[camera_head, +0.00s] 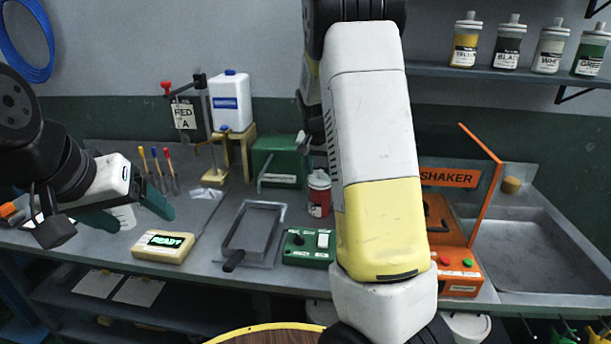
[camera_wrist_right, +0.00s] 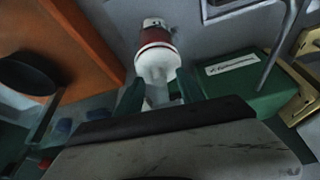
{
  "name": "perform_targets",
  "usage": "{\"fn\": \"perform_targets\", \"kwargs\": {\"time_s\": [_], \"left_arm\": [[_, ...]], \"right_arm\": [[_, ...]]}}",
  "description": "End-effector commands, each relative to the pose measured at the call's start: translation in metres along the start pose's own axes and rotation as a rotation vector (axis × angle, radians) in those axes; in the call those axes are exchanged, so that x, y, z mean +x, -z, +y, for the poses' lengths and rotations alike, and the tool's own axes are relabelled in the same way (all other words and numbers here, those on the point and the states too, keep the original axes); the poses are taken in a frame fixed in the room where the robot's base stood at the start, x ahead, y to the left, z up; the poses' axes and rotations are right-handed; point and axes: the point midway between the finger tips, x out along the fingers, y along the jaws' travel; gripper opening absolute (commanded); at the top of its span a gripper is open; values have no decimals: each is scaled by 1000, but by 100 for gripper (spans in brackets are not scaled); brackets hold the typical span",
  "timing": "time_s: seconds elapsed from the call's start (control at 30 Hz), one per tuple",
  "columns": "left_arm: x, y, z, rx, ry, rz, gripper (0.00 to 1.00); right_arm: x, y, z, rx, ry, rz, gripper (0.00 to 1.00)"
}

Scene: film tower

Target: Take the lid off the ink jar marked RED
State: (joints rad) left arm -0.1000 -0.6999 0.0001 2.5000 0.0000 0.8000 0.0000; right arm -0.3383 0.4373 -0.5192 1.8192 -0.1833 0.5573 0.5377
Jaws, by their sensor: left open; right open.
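The red ink jar (camera_head: 318,203) stands on the bench in the head view, with a white lid (camera_head: 319,179) on it. Its label is too small to read. In the right wrist view the dark red jar (camera_wrist_right: 156,36) shows ahead of my right gripper (camera_wrist_right: 159,92), its white lid (camera_wrist_right: 157,60) facing me. The fingers are open, one on each side of the lid's narrow top; contact cannot be told. My arm hides the right gripper in the head view. My left gripper (camera_head: 143,222) is open and empty over the bench at the left.
An orange shaker (camera_head: 447,225) stands right of the jar, and a green box (camera_head: 277,162) behind left. A green switch box (camera_head: 308,247) and a grey tray (camera_head: 268,218) are in front and left. Other jars, including a yellow one (camera_head: 465,48), stand on the shelf.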

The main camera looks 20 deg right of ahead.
Motion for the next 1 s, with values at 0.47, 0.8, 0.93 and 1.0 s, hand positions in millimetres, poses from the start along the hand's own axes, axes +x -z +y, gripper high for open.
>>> {"fn": "perform_targets", "kwargs": {"time_s": [0.47, 0.8, 0.93, 1.0], "left_arm": [[0, 0, 0, 0, 0, 0, 75], [0, 0, 0, 0, 0, 0, 75], [0, 0, 0, 0, 0, 0, 75], [0, 0, 0, 0, 0, 0, 75]], "right_arm": [[-1, 0, 0, 0, 1, 0, 0], [-8, 3, 0, 0, 1, 1, 0], [-21, 9, -1, 0, 2, 2, 0], [-30, 12, -1, 0, 3, 2, 0]]}}
